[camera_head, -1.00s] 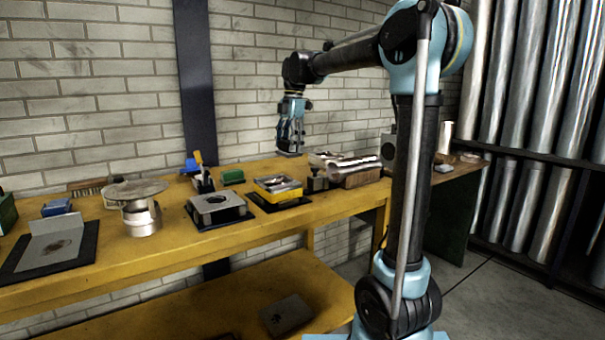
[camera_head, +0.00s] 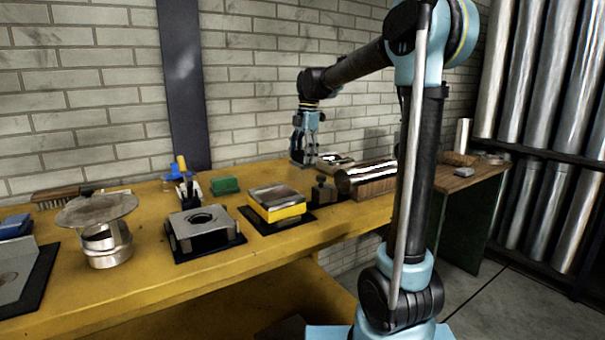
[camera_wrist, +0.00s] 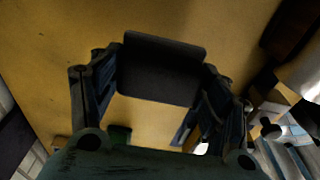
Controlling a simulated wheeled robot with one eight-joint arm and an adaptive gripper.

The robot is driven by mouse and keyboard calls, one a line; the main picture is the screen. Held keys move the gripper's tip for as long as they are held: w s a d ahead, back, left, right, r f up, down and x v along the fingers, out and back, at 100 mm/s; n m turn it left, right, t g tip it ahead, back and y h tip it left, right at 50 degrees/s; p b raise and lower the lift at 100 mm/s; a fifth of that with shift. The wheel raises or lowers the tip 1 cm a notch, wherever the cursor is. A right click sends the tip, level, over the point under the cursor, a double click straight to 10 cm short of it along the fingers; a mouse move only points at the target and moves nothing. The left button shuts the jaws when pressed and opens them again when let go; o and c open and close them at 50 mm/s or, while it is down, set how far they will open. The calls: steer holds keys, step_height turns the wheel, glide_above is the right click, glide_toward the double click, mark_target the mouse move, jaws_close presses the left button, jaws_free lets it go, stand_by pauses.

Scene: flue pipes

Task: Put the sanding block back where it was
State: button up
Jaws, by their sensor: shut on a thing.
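My gripper (camera_head: 306,145) is over the back of the yellow workbench, in front of the brick wall. It is shut on a dark grey block, which I take to be the sanding block (camera_wrist: 160,68). In the wrist view the block's flat dark face fills the space between the two fingers, with yellow bench top beyond it. In the head view the block is small and partly hidden by the fingers at their lower end. It is close to the bench surface; I cannot tell whether it touches.
Near the gripper are a small dark clamp-like block (camera_head: 323,191), metal pipes on a wooden cradle (camera_head: 371,189) and a yellow box with a grey top (camera_head: 276,206). A green block (camera_head: 225,185) lies left. Bare yellow bench top (camera_head: 262,176) shows between the green block and gripper.

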mark_target(303, 152)
steer(key=shift+a+f, duration=0.2)
steer(key=shift+f, duration=2.6)
steer(key=shift+f, duration=0.1)
steer(key=o, duration=1)
steer(key=shift+o, duration=0.2)
steer(key=r, duration=0.8)
steer(key=d+r, duration=0.1)
steer(key=r, duration=0.3)
steer(key=shift+w+d+r, duration=0.1)
steer(key=shift+w, duration=0.3)
